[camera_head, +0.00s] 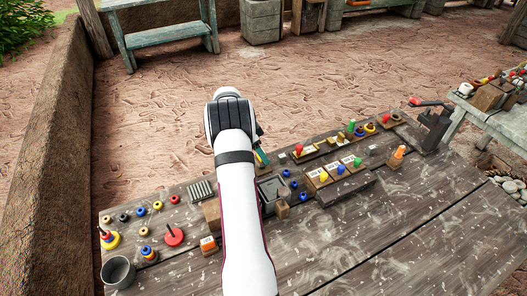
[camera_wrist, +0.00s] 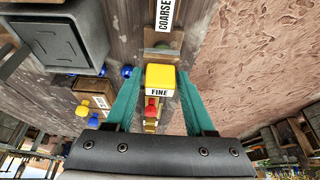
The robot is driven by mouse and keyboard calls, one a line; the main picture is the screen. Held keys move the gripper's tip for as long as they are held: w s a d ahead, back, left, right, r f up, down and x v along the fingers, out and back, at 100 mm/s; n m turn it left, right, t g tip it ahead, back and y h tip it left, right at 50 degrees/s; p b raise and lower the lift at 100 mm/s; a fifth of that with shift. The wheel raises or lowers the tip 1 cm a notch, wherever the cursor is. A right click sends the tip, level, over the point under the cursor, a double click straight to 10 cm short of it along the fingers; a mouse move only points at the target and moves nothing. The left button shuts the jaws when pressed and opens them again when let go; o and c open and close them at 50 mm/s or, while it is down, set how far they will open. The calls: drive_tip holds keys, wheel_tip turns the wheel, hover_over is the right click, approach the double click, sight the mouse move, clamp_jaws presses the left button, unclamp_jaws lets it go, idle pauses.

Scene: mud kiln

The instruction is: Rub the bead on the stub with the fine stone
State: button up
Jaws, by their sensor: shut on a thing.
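My gripper (camera_wrist: 161,73) has its two teal fingers on either side of a yellow block labelled FINE (camera_wrist: 160,76), the fine stone, and is shut on it. In the head view my white arm hides most of the gripper, near the rear edge of the bench. A board labelled COARSE (camera_wrist: 165,14) lies beyond the fine stone in the wrist view. Several blue beads (camera_head: 294,184) lie loose right of the arm. I cannot tell which bead is on the stub; the arm may hide it.
The wooden bench (camera_head: 350,245) also holds a grey tray (camera_wrist: 62,40), a labelled rack with coloured pegs (camera_head: 340,172), a red disc (camera_head: 174,235), an orange-topped block (camera_head: 399,153) and a grey cup (camera_head: 118,271). The bench's front right is clear.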

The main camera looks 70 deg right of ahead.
drive_tip(key=shift+w+a, duration=0.2)
drive_tip(key=shift+a, duration=0.05)
drive_tip(key=shift+s+d, duration=0.8)
drive_tip(key=shift+d, duration=0.05)
drive_tip(key=shift+w+a, duration=0.9)
drive_tip(key=shift+a, duration=0.05)
drive_tip(key=shift+s+d, duration=0.95)
drive_tip(key=shift+d, duration=0.05)
drive_tip(key=shift+w+a+r, duration=0.1)
drive_tip(key=shift+w+a, duration=0.85)
drive_tip(key=shift+r, duration=4)
